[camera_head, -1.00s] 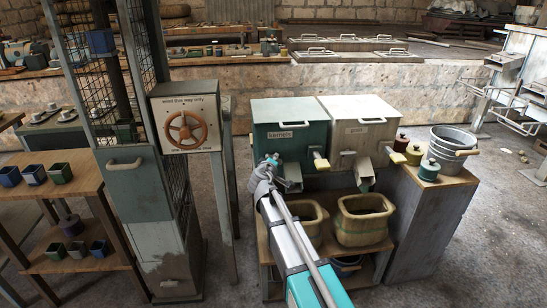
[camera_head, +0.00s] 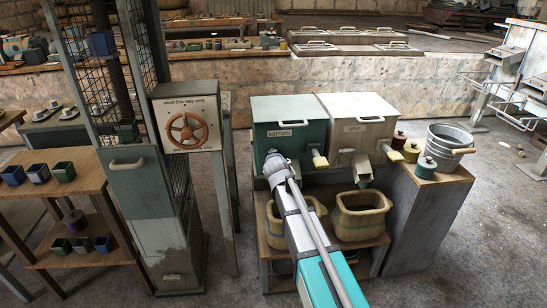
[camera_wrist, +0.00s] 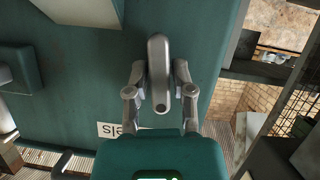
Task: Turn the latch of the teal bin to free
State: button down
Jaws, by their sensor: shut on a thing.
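The teal bin (camera_head: 302,143) stands on the bench in the middle of the head view, with a "kernels" label on its front. Its teal front also fills much of the wrist view (camera_wrist: 75,85). The latch (camera_wrist: 157,60) is a grey elongated bar on that front, lying lengthwise up and down in the wrist view. My gripper (camera_wrist: 160,78) is shut on the latch, one finger on each side. In the head view my wrist hides the latch and my fingers.
A white bin (camera_head: 362,130) stands right beside the teal one. Wooden handles and chutes stick out below both. Baskets (camera_head: 360,218) sit on the shelf below. A cabinet with a red handwheel (camera_head: 184,129) stands to the left. Small pots and a metal bucket (camera_head: 446,148) are at right.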

jog(key=shift+m+y, duration=0.5)
jog(key=shift+m, duration=0.2)
jog(key=c, duration=0.6)
grip_release()
jog(key=shift+n, duration=0.4)
